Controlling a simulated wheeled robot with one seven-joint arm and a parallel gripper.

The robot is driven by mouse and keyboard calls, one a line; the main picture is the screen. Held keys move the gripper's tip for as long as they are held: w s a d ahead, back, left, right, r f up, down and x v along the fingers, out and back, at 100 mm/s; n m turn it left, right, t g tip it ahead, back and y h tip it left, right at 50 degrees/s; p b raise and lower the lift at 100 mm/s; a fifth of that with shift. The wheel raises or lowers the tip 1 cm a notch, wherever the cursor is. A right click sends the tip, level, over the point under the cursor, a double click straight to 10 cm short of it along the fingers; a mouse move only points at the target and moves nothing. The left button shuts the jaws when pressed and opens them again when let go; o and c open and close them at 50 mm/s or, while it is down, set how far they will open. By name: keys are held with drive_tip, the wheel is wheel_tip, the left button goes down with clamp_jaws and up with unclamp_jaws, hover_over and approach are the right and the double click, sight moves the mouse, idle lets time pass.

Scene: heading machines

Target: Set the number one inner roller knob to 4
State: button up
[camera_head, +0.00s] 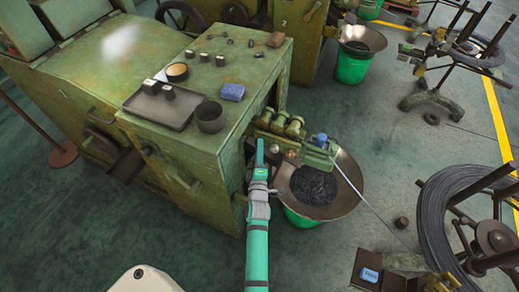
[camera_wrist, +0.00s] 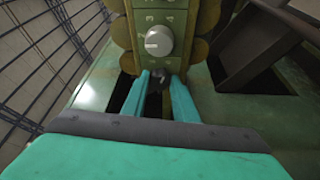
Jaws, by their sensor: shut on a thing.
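My gripper (camera_wrist: 160,82) has its two teal fingers on either side of a small dark knob (camera_wrist: 159,77) below a green panel (camera_wrist: 175,18). It is shut on this knob. A round silver knob (camera_wrist: 158,41) with a pointer mark sits just above, on the panel, apart from the fingers. Small numerals stand around it, too small to read surely. Any numerals at the dark knob are hidden or too dark to read. In the head view my gripper (camera_head: 260,150) reaches the right side of the near green machine (camera_head: 205,135), beside its roller assembly (camera_head: 290,130).
A tray (camera_head: 160,110), a dark cup (camera_head: 210,118) and a blue sponge (camera_head: 231,92) are on the machine top. A wide bowl (camera_head: 345,190) on a green bucket stands right of my arm. A wire (camera_head: 370,205) runs to a coil (camera_head: 435,220) at the right.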

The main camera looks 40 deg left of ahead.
drive_tip(key=o, duration=1.1)
drive_tip(key=shift+c, duration=0.2)
drive_tip(key=shift+r, duration=0.2)
drive_tip(key=shift+d+r, duration=0.1)
drive_tip(key=shift+r, duration=1.5)
drive_tip(key=o, duration=0.6)
drive_tip(key=shift+s+d+r, duration=0.2)
drive_tip(key=shift+s+r, duration=0.15)
drive_tip(key=shift+r, duration=0.2)
drive_tip(key=shift+s+d+r, duration=0.2)
drive_tip(key=shift+s+r, duration=0.1)
drive_tip(key=shift+r, duration=0.2)
drive_tip(key=s+r, duration=0.1)
drive_tip(key=s+d+r, duration=0.2)
drive_tip(key=r, duration=0.1)
drive_tip(key=shift+s, duration=0.2)
drive_tip(key=c, duration=0.6)
drive_tip(key=s+d+r, duration=0.3)
drive_tip(key=s+d, duration=0.1)
drive_tip(key=s, duration=0.3)
drive_tip(key=shift+d+r, duration=0.15)
drive_tip(key=shift+d, duration=0.05)
drive_tip(key=shift+s, duration=0.1)
